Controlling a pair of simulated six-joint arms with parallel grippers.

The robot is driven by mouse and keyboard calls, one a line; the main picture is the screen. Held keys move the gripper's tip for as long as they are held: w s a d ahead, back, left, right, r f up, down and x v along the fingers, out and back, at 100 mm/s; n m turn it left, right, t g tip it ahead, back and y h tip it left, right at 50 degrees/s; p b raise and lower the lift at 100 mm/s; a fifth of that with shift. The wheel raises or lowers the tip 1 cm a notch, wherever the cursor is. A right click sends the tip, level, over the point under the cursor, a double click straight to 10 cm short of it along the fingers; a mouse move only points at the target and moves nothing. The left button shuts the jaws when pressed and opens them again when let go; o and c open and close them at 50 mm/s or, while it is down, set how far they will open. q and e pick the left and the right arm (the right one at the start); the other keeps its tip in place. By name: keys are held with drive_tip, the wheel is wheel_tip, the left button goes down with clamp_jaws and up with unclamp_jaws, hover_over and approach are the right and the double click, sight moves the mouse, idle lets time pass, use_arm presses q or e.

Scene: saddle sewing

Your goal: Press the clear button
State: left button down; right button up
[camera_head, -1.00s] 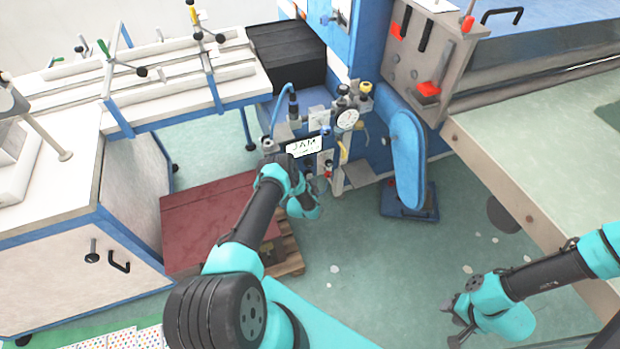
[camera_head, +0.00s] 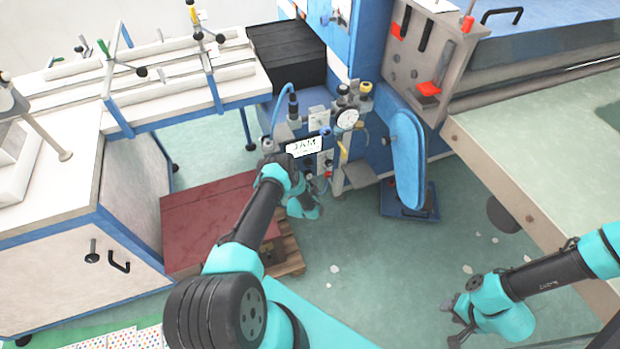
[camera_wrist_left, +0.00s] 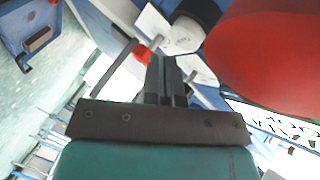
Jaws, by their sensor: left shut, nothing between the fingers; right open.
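The blue machine's panel carries a white sign reading JAM (camera_head: 304,146), with small buttons and knobs below and beside it. I cannot tell which one is the clear button. My left gripper is at the panel below the sign, its fingers mostly hidden by my wrist in the head view. In the left wrist view its fingers (camera_wrist_left: 166,78) are shut and empty, with their tips close to a small red part (camera_wrist_left: 141,52); contact cannot be told. A large red rounded part (camera_wrist_left: 268,52) fills the upper right there. My right gripper (camera_head: 457,322) is open and empty, over the floor at lower right.
A round gauge (camera_head: 347,118) and fittings stand right of the sign. A blue rounded guard (camera_head: 408,160) stands further right. A dark red stack (camera_head: 205,225) on a pallet lies left of my left arm. The green floor between my arms is mostly clear.

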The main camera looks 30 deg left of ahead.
use_arm(q)
drive_tip(key=shift+a, duration=0.1)
idle(0.6)
drive_tip(key=shift+w+a, duration=0.25)
drive_tip(key=shift+w+a, duration=0.35)
drive_tip(key=shift+a, duration=0.1)
idle(1.3)
drive_tip(key=shift+s+d, duration=0.6)
drive_tip(key=shift+d, duration=0.15)
drive_tip(key=s+d, duration=0.1)
drive_tip(key=d, duration=0.1)
drive_tip(key=s+d, duration=0.2)
idle(0.6)
drive_tip(key=shift+d+r, duration=0.1)
idle(0.6)
